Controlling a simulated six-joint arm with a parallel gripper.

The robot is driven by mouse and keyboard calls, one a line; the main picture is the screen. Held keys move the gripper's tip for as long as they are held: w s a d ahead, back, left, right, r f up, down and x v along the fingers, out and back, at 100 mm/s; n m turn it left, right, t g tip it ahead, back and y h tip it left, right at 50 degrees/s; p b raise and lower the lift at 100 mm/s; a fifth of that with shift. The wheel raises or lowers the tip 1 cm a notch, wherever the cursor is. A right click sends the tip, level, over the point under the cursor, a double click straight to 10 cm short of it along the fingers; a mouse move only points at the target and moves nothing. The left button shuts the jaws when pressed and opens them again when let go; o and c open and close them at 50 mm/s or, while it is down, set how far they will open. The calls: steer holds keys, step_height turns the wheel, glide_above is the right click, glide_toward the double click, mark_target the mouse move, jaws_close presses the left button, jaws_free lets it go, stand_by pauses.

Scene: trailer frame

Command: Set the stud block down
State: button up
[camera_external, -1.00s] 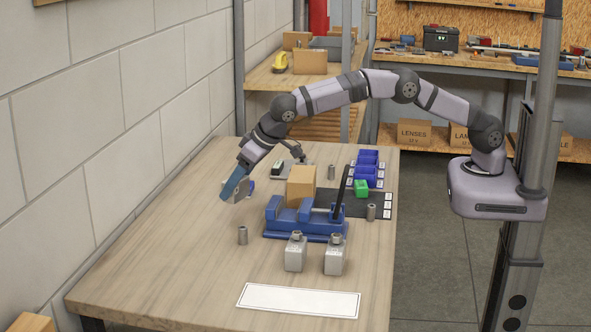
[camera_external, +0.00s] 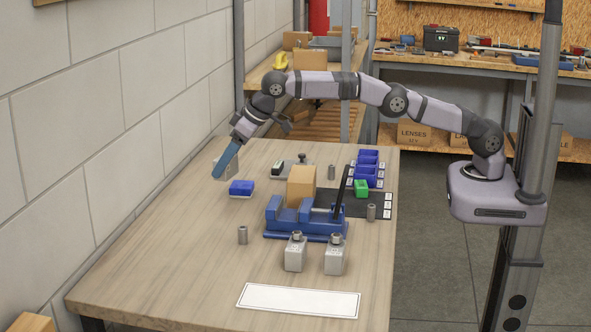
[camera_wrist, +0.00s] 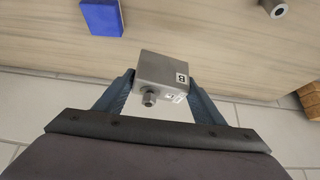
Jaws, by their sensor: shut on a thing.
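My gripper (camera_wrist: 160,84) is shut on a grey metal stud block (camera_wrist: 160,68) with a threaded stud and a white label marked B. In the external view my gripper (camera_external: 224,163) is above the far left part of the workbench (camera_external: 165,255), near the wall. There, a blue finger hides most of the held block. Two similar grey blocks with studs, a left one (camera_external: 295,256) and a right one (camera_external: 334,259), stand upright near the front of the bench. A white blank plate (camera_external: 298,300) lies in front of them.
A blue vise (camera_external: 305,230) with a tan block (camera_external: 301,186) stands mid-bench. A blue block-like item (camera_external: 241,188) lies near my gripper. The front left of the bench is clear.

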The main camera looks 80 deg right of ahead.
steer(key=shift+s+a+n+y, duration=0.2)
steer(key=shift+n+y, duration=0.1)
steer(key=shift+n, duration=0.2)
steer(key=shift+c, duration=0.2)
steer(key=shift+n+y, duration=0.3)
steer(key=shift+n, duration=0.3)
steer(key=shift+f, duration=0.1)
steer(key=shift+f+p, duration=0.8)
steer(key=shift+f, duration=4.15)
steer(key=shift+f, duration=0.15)
steer(key=o, duration=1.4)
steer(key=shift+s+f, duration=0.1)
steer(key=shift+o, duration=0.2)
steer(key=shift+r, duration=0.3)
steer(key=b+v, duration=0.3)
steer(key=v, duration=0.9)
